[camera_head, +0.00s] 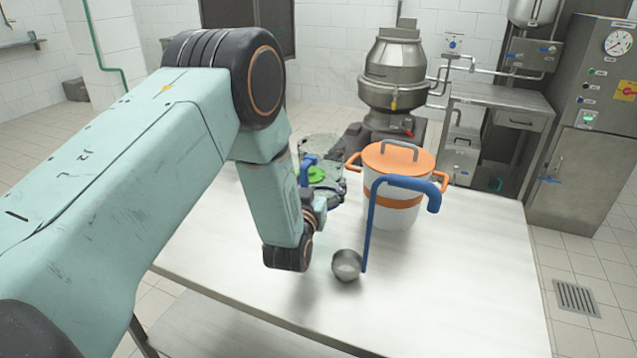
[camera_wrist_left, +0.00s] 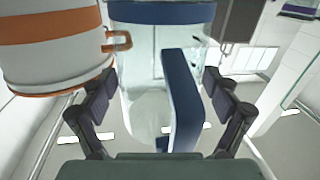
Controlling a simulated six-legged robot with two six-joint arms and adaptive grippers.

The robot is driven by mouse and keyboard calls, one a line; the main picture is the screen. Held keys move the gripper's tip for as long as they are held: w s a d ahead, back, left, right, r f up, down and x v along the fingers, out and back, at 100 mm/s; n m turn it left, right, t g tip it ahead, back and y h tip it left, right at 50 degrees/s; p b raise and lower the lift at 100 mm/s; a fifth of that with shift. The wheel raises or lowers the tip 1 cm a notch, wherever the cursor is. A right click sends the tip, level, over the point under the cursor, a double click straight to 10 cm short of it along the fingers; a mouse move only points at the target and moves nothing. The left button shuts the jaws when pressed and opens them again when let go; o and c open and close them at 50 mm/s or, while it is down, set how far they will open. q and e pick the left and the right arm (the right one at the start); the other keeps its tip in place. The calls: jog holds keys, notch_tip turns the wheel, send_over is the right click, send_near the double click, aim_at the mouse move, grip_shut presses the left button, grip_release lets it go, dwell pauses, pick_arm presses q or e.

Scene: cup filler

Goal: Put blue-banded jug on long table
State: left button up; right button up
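The blue-banded jug (camera_wrist_left: 140,75) is clear, with a blue band and a blue handle (camera_wrist_left: 182,98), in the left wrist view. In the head view a clear jug (camera_head: 321,146) stands on the table beyond my left arm, partly hidden by it. My left gripper (camera_head: 325,192) is at the jug. In the left wrist view its two fingers (camera_wrist_left: 157,104) are spread wide with the handle between them. A clear gap shows on the left of the handle; the right finger is close to it. My right gripper is not in view.
A white pot (camera_head: 398,211) with an orange lid and band stands close to the jug. A ladle (camera_head: 347,265) with a blue handle is in front of it. Something green (camera_head: 317,175) shows by the jug. The table's (camera_head: 450,290) front right is bare.

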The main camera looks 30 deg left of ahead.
pick_arm(q)
jog(key=shift+o, duration=1)
jog(key=shift+w+d+f, duration=0.15)
jog(key=shift+w+d, duration=0.35)
jog(key=shift+s+a, duration=0.3)
jog(key=shift+a, duration=0.05)
jog(key=shift+s+a+r, duration=0.1)
jog(key=shift+s+r, duration=0.05)
jog(key=shift+r, duration=0.15)
jog(key=shift+d+r+p, duration=0.25)
jog(key=shift+r+p, duration=0.35)
jog(key=shift+p, duration=0.1)
jog(key=v, duration=1.1)
jog(key=shift+s, duration=0.4)
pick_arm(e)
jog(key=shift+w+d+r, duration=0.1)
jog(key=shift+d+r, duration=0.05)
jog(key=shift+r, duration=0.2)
pick_arm(q)
jog(key=shift+w+d+f, duration=0.1)
jog(key=shift+d+f, duration=0.05)
jog(key=shift+f, duration=0.15)
